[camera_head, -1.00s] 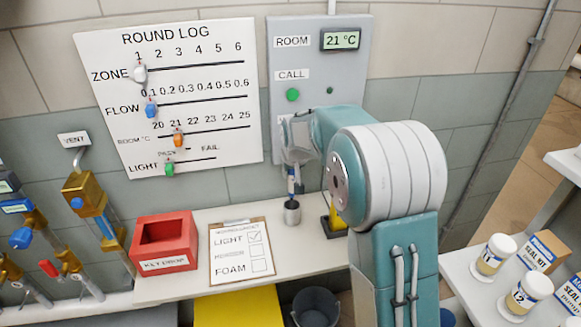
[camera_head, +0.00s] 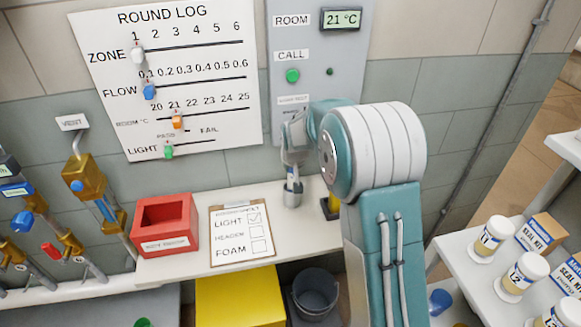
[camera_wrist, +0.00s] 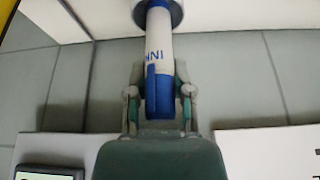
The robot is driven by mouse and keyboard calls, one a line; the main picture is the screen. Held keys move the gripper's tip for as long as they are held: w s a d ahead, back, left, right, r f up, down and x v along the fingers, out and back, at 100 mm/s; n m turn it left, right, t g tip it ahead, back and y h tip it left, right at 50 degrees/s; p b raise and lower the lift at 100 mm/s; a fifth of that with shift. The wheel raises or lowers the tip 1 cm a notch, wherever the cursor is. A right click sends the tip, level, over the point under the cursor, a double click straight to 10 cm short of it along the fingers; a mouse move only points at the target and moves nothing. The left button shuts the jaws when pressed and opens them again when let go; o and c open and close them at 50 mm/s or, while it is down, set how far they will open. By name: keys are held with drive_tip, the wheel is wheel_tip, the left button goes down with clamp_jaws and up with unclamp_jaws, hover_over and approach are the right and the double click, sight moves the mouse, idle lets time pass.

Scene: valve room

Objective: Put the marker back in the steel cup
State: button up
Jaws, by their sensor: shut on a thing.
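The marker (camera_head: 292,183) is white with blue parts and stands about upright. In the wrist view the marker (camera_wrist: 158,58) shows its blue end between my fingers. My gripper (camera_head: 292,168) is shut on it, and its fingers also show in the wrist view (camera_wrist: 158,92). The steel cup (camera_head: 292,198) stands on the white shelf below my gripper. In the wrist view the marker's far end goes into the mouth of the cup (camera_wrist: 158,14). How deep it reaches is hidden by the rim.
The white shelf (camera_head: 205,262) also bears a red box (camera_head: 165,245) and a clipboard (camera_head: 240,251) left of the cup. A yellow and black thing (camera_head: 331,207) stands close on the right. The wall with a grey panel (camera_head: 285,125) is just behind.

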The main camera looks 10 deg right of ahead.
idle(0.4)
drive_tip(key=o, duration=0.9)
drive_tip(key=v, duration=1.1)
drive_tip(key=shift+s+r, duration=0.1)
drive_tip(key=shift+r, duration=0.3)
drive_tip(key=s+r, duration=0.4)
drive_tip(key=s, duration=0.4)
drive_tip(key=s+r, duration=0.4)
drive_tip(key=s, duration=0.4)
drive_tip(key=shift+t, duration=0.4)
drive_tip(key=s, duration=0.5)
drive_tip(key=s+f, duration=0.1)
drive_tip(key=s, duration=1)
drive_tip(key=shift+s+f, duration=0.25)
drive_tip(key=shift+f, duration=0.15)
